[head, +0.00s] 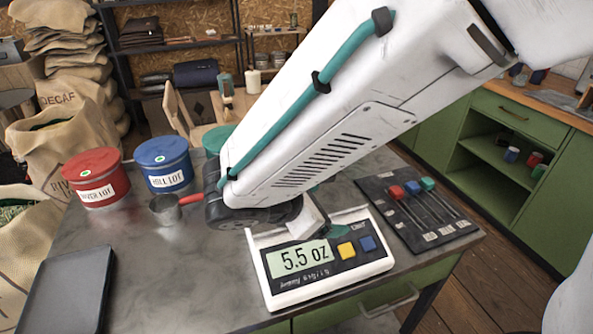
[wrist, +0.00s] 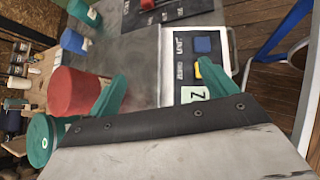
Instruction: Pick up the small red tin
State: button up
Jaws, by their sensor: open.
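A small red tin (wrist: 76,92) stands on the bench in the wrist view, just left of my gripper's left finger. It is not between the fingers, and I cannot tell whether it touches the finger. In the head view my arm hides that spot. My gripper (wrist: 162,76) is open, with teal fingers and nothing between them. In the head view its end (head: 313,227) is largely hidden, low over the scale's back part. Another small red tin (head: 534,159) stands on the green cabinet's shelf, and a large labelled red tin (head: 97,178) stands at the bench's left.
The white scale (head: 327,288) reads 5.5 oz.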

jog(key=w+a+n+t, duration=0.1)
jog(key=a+n, duration=0.1)
jog(key=w+a+n+t, duration=0.1)
jog(key=a+n, duration=0.1)
jog(key=w+a+n+t, duration=0.1)
jog(key=a+n, duration=0.1)
jog(key=shift+w+a+t+y, duration=0.2)
jog(key=shift+w+t+y, duration=0.2)
jog(key=w+r+n+t, duration=0.1)
jog(key=w+a+r+n, duration=0.1)
jog(key=shift+w+a+n+t+y, duration=0.2)
jog(key=shift+a+n+t+y, duration=0.1)
jog(key=shift+t+y, duration=0.1)
jog(key=shift+w+d+f, duration=0.1)
jog(key=shift+w+d, duration=0.05)
jog(key=shift+w, duration=0.05)
jog(key=x, duration=0.7)
jog(key=shift+w+d+r, duration=0.15)
jog(key=shift+d+r, duration=0.05)
jog(key=shift+d, duration=0.05)
jog(key=c, duration=1.2)
jog(key=shift+r, duration=0.1)
jog(key=shift+c, duration=0.2)
